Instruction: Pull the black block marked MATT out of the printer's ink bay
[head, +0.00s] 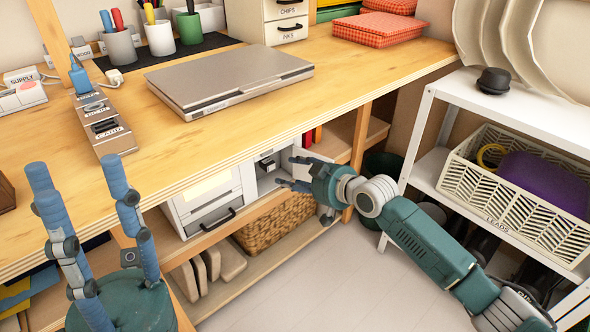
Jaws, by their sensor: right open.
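The white printer (196,214) stands on the shelf under the wooden desk. Its ink bay (281,160) is open at the right of its front. A small dark block (267,164) shows inside the bay; its marking is too small to read. My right gripper (293,172) is in front of the bay with its fingers apart and pointing left toward the block. It holds nothing, and its fingertips appear short of the block. My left gripper (78,170) is at the lower left, its fingers spread and pointing up, empty and far from the printer.
The desk edge (200,172) overhangs the printer. A wicker basket (275,222) is below it, and a wooden post (361,135) stands to the right. A closed laptop (230,78) lies on the desk. A white rack (430,165) with a LEADS crate (520,200) is at right.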

